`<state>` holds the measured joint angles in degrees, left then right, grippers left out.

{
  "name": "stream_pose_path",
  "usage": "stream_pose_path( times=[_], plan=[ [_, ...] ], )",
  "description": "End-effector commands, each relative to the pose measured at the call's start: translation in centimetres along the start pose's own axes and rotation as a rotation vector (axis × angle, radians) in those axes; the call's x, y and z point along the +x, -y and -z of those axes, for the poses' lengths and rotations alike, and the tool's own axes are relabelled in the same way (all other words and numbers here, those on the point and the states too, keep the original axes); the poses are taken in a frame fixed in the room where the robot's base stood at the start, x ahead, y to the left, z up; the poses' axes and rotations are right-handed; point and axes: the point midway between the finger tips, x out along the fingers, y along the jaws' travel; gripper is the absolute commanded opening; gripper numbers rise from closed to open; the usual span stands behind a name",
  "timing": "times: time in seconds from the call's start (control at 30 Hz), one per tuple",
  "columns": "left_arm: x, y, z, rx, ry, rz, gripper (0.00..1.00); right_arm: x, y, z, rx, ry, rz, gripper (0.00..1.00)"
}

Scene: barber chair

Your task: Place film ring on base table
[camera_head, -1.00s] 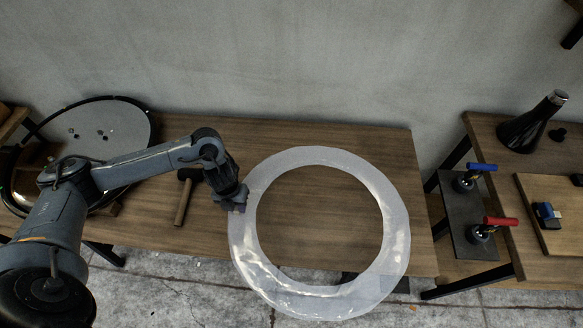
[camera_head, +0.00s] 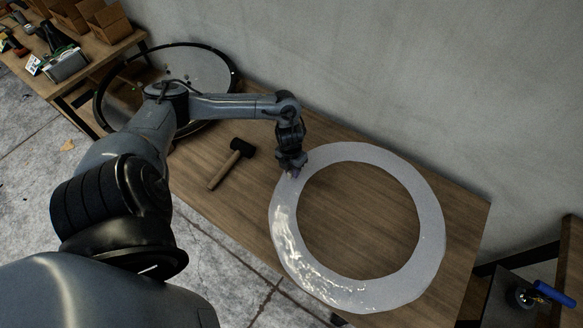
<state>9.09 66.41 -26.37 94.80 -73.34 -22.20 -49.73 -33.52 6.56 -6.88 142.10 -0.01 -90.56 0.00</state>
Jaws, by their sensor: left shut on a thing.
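The film ring (camera_head: 430,215) is a large, flat, translucent white ring over the right part of the wooden base table (camera_head: 215,205). Its near edge reaches past the table's front edge. My left gripper (camera_head: 292,170) is shut on the film ring at its upper left rim. I cannot tell whether the ring touches the table top or hangs a little above it. My right gripper is not in view.
A hammer (camera_head: 232,163) lies on the table left of the ring. A large round dark-rimmed drum (camera_head: 210,70) is at the table's left end. A side table (camera_head: 95,65) with boxes stands at upper left. A blue-handled clamp (camera_head: 552,294) is at lower right.

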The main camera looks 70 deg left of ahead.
Motion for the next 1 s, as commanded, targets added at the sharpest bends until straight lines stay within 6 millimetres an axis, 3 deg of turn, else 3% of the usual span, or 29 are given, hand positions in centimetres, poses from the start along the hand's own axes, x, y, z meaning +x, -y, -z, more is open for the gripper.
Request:
stream_pose_path(
  times=[0.1, 0.33, 0.57, 0.83, 1.0],
  plan=[
    [1.6, -1.8, -1.7, -0.006, 0.001, 0.001, 0.0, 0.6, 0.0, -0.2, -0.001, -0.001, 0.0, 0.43],
    [3.0, -3.9, -3.7, -0.003, 0.002, 0.002, 0.0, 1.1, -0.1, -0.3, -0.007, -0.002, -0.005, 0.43],
    [3.6, -4.3, -4.0, 0.0, 0.001, 0.004, 0.0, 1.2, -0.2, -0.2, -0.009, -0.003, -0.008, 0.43],
    [6.8, -4.5, -4.0, -0.001, -0.001, 0.003, 0.0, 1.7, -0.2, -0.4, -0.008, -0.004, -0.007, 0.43],
    [7.3, -4.6, -4.0, 0.0, 0.001, 0.002, 0.0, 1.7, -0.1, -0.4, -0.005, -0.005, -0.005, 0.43]
  ],
)
